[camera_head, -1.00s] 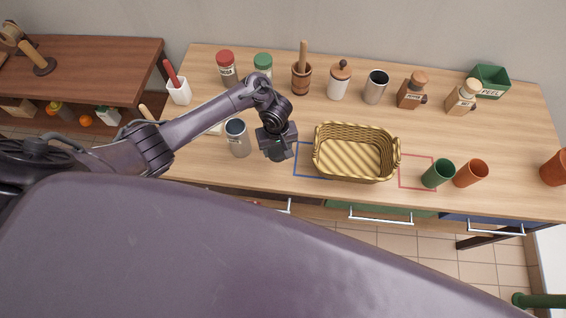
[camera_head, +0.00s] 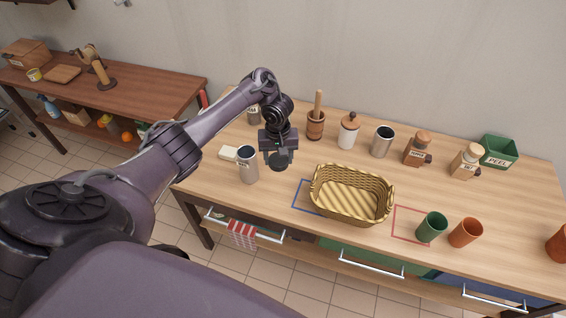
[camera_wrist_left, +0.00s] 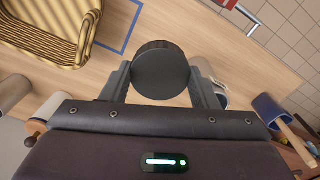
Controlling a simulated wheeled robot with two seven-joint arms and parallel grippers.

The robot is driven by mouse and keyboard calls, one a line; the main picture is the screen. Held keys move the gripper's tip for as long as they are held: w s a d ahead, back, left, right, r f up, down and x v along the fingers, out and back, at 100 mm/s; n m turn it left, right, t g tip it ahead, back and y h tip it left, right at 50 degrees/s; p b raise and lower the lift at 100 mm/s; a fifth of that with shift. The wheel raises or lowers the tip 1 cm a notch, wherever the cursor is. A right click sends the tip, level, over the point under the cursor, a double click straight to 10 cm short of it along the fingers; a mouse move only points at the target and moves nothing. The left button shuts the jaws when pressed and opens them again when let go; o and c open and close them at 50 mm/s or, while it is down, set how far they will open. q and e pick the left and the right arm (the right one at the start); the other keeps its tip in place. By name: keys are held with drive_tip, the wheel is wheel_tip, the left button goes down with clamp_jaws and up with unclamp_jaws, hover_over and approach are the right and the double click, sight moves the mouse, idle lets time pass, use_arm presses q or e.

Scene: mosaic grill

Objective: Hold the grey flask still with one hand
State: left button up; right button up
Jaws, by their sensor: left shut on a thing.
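My left gripper (camera_head: 278,148) is shut on a dark grey cylinder, which I take to be the grey flask (camera_head: 279,161). In the left wrist view the flask (camera_wrist_left: 160,72) shows its round dark end between the two fingers (camera_wrist_left: 160,90). In the head view the gripper hides most of it, and only its lower part shows. I cannot tell whether it touches the table. A silver labelled can (camera_head: 248,166) stands just to the left of the gripper. My right gripper is not in view.
A wicker basket (camera_head: 350,207) stands right of the gripper, beside a blue outline (camera_head: 300,200). A green cup (camera_head: 431,228) and an orange cup (camera_head: 465,233) stand further right. A mortar (camera_head: 315,126), a lidded jar (camera_head: 348,132) and a steel cup (camera_head: 382,142) line the back.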

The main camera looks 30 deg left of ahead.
use_arm(q)
drive_tip(key=shift+w+d+r, duration=0.25)
drive_tip(key=shift+w, duration=0.15)
drive_tip(key=w+d+r+m+b, duration=0.4)
drive_tip(key=w+d+r+b, duration=0.25)
drive_tip(key=d+r, duration=0.45)
drive_tip(key=s+d+f+m+b, duration=0.1)
drive_tip(key=s+d+b, duration=0.1)
drive_tip(key=s+b, duration=0.2)
drive_tip(key=s+d+f+m+b, duration=0.2)
drive_tip(key=s+b, duration=0.2)
drive_tip(key=s, duration=0.7)
drive_tip(key=shift+f, duration=0.3)
drive_tip(key=shift+a, duration=0.1)
